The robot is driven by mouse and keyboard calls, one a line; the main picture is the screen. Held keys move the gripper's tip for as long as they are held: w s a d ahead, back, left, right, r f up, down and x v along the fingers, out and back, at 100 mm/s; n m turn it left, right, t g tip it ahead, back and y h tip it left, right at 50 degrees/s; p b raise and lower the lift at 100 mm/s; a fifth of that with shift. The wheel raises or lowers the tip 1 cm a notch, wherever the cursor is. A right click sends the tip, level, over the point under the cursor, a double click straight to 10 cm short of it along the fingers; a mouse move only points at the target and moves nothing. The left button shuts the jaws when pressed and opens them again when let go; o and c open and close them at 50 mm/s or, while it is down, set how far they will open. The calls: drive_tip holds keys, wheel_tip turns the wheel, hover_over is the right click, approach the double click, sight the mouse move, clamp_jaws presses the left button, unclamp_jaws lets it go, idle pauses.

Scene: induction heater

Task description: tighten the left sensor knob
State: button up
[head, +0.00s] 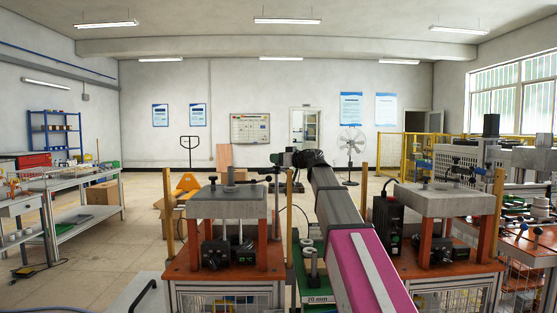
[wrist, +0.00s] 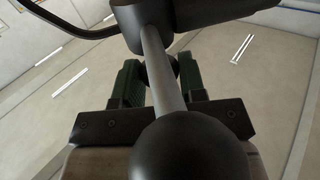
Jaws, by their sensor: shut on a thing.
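My gripper (wrist: 158,88) has two dark green fingers in the wrist view, closed around a small dark knob (wrist: 147,73). A grey rod (wrist: 166,88) crosses in front and hides much of the knob. The rod runs from a black cylindrical piece (wrist: 142,18) at the top to a large black ball (wrist: 190,148) near the camera. In the head view my gripper (head: 278,158) is small and dark at the far end of my arm. It is by the sensor stand (head: 268,171), right of and behind the left heater's grey top (head: 228,204). The knob is too small to tell there.
The left heater stands on an orange bench (head: 222,275); a similar heater (head: 445,202) stands to the right. Upright yellow posts (head: 168,215) flank the benches. A black cable (wrist: 60,28) loops across the wrist view. Open floor (head: 128,240) lies to the left.

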drive_tip(key=shift+m+t+h, duration=0.5)
drive_tip(key=shift+t, duration=0.1)
drive_tip(key=o, duration=0.9)
drive_tip(key=shift+c, duration=0.2)
drive_tip(key=v, duration=1)
drive_tip(key=shift+s+d, duration=0.25)
drive_tip(key=shift+s, duration=0.05)
